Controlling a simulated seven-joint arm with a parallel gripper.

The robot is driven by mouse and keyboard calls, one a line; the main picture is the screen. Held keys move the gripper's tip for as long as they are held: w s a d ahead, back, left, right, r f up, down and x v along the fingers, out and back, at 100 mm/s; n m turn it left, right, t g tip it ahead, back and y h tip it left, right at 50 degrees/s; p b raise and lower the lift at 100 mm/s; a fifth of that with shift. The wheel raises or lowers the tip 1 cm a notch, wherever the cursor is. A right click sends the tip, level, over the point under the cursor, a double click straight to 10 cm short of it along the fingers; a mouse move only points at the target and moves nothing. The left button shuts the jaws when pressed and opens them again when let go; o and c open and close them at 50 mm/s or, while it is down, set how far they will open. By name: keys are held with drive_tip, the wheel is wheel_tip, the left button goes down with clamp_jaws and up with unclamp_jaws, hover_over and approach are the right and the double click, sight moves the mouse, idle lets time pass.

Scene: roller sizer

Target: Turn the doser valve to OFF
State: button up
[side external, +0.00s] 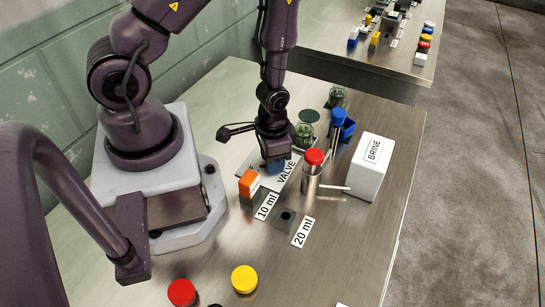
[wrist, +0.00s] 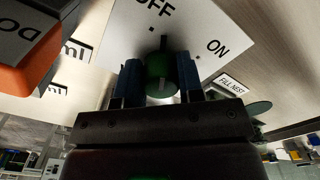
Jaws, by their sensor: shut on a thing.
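The doser valve is a green knob (wrist: 158,68) on a pale plate (wrist: 199,32) printed OFF at upper left and ON at right in the wrist view. A small dark tab on the knob's far side lies near the dot by OFF, but its exact alignment is hard to tell. My gripper (wrist: 160,80) is shut on the knob, with one blue finger on each side. In the side view my gripper (side external: 274,167) points down at the plate by the VALVE label (side external: 286,171). The knob is hidden there by the fingers.
An orange-topped block (side external: 249,183) stands close left of my gripper. A red-capped steel cylinder (side external: 313,172) and a white BRINE box (side external: 369,167) stand to the right. Green jars (side external: 304,134) and a blue-topped post (side external: 337,118) are behind.

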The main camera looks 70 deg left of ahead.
drive_tip(key=shift+n, duration=1.5)
drive_tip(key=shift+d, duration=0.1)
drive_tip(key=o, duration=0.9)
drive_tip(key=shift+r, duration=0.1)
wheel_tip(320, 180, up, 13)
drive_tip(key=shift+f, duration=0.1)
